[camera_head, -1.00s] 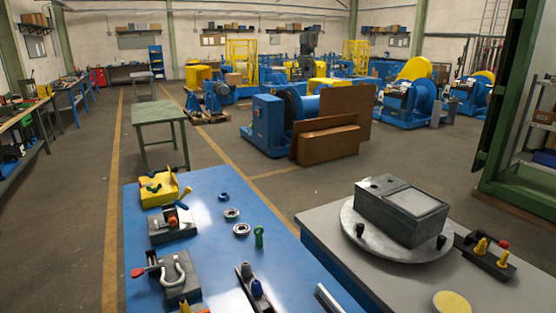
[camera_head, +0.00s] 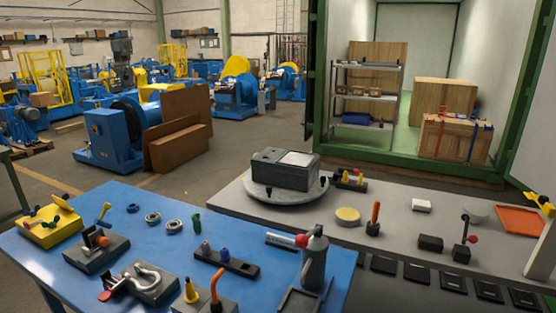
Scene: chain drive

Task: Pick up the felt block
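A small white block (camera_head: 421,205) lies on the grey bench top (camera_head: 285,222), right of the centre of the view. It may be the felt block, but its material cannot be made out. A dark block (camera_head: 430,243) lies nearer to me on the same bench, also of unclear material. Neither of my grippers is in view, and nothing is seen touching these blocks.
A grey box on a round plate (camera_head: 260,192), a yellow disc (camera_head: 347,216), an orange-handled tool (camera_head: 374,219), a red-knobbed lever (camera_head: 465,236) and an orange tray (camera_head: 519,220) share the bench. The blue table (camera_head: 140,240) at left holds several fixtures.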

